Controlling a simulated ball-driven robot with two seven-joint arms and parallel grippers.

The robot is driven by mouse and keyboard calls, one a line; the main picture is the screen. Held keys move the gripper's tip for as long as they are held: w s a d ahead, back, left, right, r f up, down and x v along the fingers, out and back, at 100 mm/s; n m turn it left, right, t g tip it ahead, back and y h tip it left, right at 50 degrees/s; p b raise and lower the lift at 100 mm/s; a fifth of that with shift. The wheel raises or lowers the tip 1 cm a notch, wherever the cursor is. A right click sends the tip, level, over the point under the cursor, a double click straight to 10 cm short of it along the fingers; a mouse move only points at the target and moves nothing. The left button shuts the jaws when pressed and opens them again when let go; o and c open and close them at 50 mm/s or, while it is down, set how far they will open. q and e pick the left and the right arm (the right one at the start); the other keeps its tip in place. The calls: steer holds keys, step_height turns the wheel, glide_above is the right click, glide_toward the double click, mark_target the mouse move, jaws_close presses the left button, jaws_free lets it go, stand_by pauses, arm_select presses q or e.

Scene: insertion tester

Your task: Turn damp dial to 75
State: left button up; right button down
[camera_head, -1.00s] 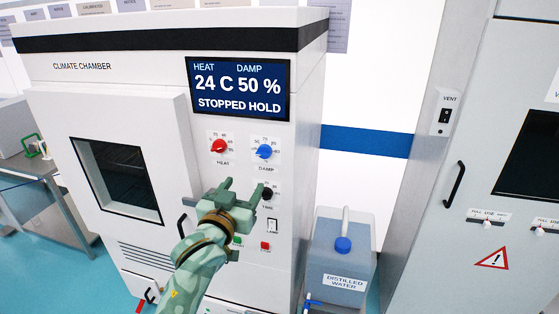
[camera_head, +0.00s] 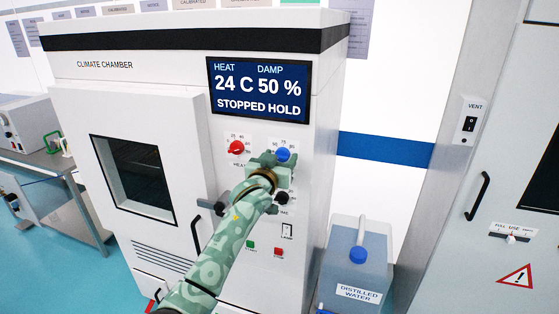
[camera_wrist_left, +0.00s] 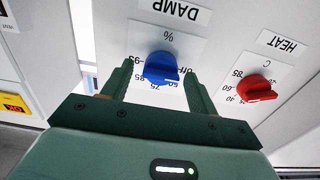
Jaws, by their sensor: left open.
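The blue damp dial (camera_head: 283,154) is on the front panel of the white climate chamber (camera_head: 120,66), right of the red heat dial (camera_head: 237,148). The display (camera_head: 258,91) reads heat 24 C, damp 50 % and "STOPPED HOLD". My left gripper (camera_head: 277,158) is in front of the damp dial and partly covers its scale. In the left wrist view my left gripper (camera_wrist_left: 158,68) is open, with one finger on each side of the blue dial (camera_wrist_left: 160,68). I cannot tell whether the fingers touch it. My right gripper is not in view.
The red heat dial (camera_wrist_left: 256,88) is close beside the fingers in the wrist view. The lamp switch (camera_head: 287,231) and the red button (camera_head: 278,252) are lower on the panel. A distilled water container (camera_head: 352,262) stands right of the chamber.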

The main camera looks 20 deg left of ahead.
arm_select(q)
steer(key=shift+w, duration=0.1)
steer(key=c, duration=1)
